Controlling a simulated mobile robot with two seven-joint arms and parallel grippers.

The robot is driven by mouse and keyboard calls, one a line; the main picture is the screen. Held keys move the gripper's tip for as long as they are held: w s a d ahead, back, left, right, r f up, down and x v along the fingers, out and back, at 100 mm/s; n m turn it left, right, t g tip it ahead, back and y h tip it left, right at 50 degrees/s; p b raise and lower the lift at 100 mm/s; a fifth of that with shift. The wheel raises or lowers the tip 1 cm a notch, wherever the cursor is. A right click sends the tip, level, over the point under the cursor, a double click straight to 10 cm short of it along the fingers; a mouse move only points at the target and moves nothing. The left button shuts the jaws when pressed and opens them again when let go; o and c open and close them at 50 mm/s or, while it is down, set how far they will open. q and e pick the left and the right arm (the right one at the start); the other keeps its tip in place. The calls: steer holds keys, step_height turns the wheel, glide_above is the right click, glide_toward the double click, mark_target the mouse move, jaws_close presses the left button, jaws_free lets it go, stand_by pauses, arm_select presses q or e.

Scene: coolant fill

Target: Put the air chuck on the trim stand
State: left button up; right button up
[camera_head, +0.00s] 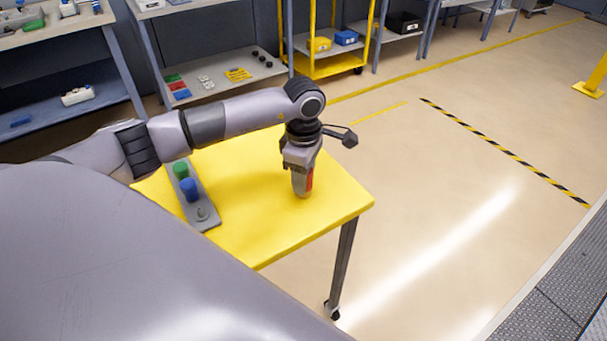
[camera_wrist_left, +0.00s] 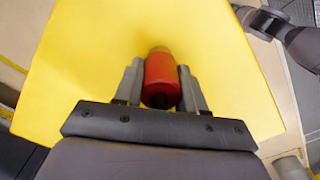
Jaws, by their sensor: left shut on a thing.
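The air chuck, a red cylinder with a tan-grey tip (camera_wrist_left: 161,80), is held between the two fingers of my left gripper (camera_wrist_left: 160,88) in the left wrist view. In the head view my left gripper (camera_head: 300,172) points down over the yellow table, and a red side of the air chuck (camera_head: 309,181) shows at its fingers. I cannot tell whether its tip touches the table. The trim stand, a long grey strip (camera_head: 208,222), lies on the table to the left of the gripper. My right gripper is not in view.
The stand carries a green piece (camera_head: 180,170), a blue piece (camera_head: 190,189) and a bare grey post (camera_head: 203,212) at its near end. The yellow table (camera_head: 255,235) is otherwise clear. Shelves with small parts stand behind, and a yellow cart (camera_head: 335,67) is at the back.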

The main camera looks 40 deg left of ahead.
arm_select(q)
steer(key=o, duration=0.8)
steer(key=shift+o, duration=0.2)
step_height(320, 180, up, 12)
steer(key=shift+r+b, duration=0.15)
steer(key=shift+b, duration=0.15)
steer(key=shift+s, duration=0.1)
